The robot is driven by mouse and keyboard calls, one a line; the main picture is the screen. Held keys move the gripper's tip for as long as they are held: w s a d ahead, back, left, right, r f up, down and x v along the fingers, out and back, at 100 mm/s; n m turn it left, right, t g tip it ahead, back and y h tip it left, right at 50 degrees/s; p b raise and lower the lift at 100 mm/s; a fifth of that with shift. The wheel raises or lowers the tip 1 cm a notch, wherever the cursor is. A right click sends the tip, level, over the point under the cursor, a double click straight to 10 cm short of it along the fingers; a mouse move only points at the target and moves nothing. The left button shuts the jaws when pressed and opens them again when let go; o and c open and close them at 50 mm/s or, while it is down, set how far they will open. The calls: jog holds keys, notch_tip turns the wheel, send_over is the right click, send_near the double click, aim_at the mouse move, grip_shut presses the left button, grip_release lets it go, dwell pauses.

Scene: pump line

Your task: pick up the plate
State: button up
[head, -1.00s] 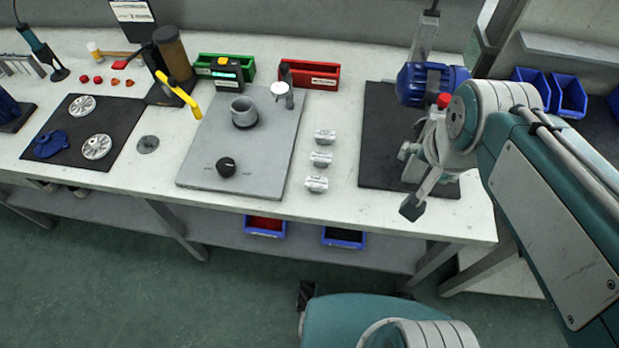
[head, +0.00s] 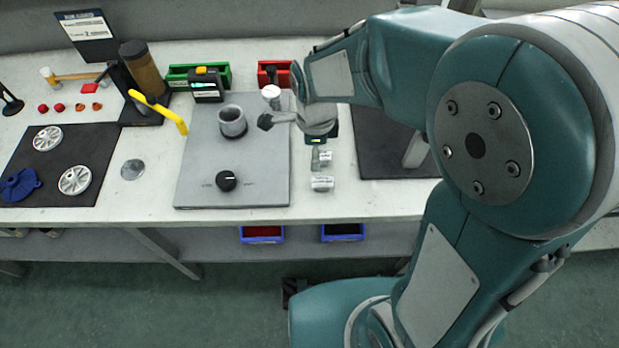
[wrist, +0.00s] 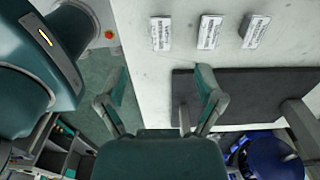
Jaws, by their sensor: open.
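It is not clear which thing is the plate. Three small labelled metal plates lie in a row on the white bench; the wrist view shows a left one (wrist: 160,33), a middle one (wrist: 209,31) and a right one (wrist: 256,31). In the head view two show clearly, a nearer one (head: 322,184) and a farther one (head: 322,158); my arm covers the third. A flat grey disc (head: 133,169) also lies on the bench. My gripper (wrist: 162,75) is open and empty, with the bench edge between its fingers in the wrist view.
A grey board (head: 205,165) carries a grey cup (head: 232,121) and a black knob (head: 226,181). A dark mat (head: 385,150) lies right of the plates. The blue pump (wrist: 272,158) shows in the wrist view.

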send_over(320, 181)
jog(key=f, duration=0.3)
jog(key=d+f, duration=0.1)
jog(key=shift+s+f, duration=0.1)
jog(key=shift+f, duration=0.3)
jog(key=f, duration=0.1)
jog(key=a+f, duration=0.1)
jog(key=f, duration=0.3)
jog(key=shift+a, duration=0.35)
jog(key=shift+d+f, duration=0.2)
jog(key=shift+f, duration=0.1)
jog(key=shift+d, duration=0.45)
jog(key=shift+a+f, duration=0.15)
jog(key=shift+a, duration=0.3)
jog(key=shift+d+f, duration=0.1)
jog(key=shift+d, duration=0.2)
jog(key=shift+a, duration=0.2)
jog(key=c, duration=0.8)
